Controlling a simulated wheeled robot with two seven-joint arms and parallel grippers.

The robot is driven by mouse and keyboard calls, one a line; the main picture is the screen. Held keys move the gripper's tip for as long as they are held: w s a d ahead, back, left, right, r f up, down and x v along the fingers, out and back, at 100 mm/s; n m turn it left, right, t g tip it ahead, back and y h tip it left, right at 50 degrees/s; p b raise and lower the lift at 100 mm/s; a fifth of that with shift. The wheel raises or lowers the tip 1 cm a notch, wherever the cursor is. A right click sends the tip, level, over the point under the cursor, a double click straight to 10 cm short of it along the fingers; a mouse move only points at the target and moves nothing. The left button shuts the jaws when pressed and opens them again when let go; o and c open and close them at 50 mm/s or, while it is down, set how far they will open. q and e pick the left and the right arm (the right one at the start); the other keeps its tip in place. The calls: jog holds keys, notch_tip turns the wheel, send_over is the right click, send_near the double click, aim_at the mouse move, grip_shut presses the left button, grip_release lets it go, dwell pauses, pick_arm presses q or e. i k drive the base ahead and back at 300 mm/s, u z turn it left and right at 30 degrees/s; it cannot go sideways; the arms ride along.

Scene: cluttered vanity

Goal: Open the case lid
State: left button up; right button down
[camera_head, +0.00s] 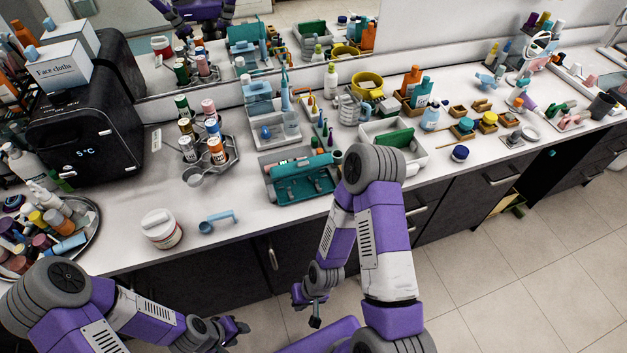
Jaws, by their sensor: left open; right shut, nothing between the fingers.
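A teal case (303,181) lies in a shallow grey tray near the front edge of the counter, at the middle of the view. Small dark fittings show on it; I cannot tell how its lid sits. My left gripper (238,330) is open and empty in front of the counter, low in the view and apart from the case. My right gripper (313,308) is shut and empty, also low in front of the counter below the case. My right upper arm stands just right of the case and overlaps the view of the counter there.
A white jar (161,229) and a light blue scoop (220,218) stand left of the case. A bottle rack (207,160) is behind them. A white bin (415,155) with a green item is to the right. Bare counter (238,200) lies left of the case.

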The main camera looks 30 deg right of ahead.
aim_at(291, 167)
jog(key=z, duration=0.7)
jog(key=k, duration=0.35)
jog(key=z, duration=0.15)
jog(key=i, duration=0.4)
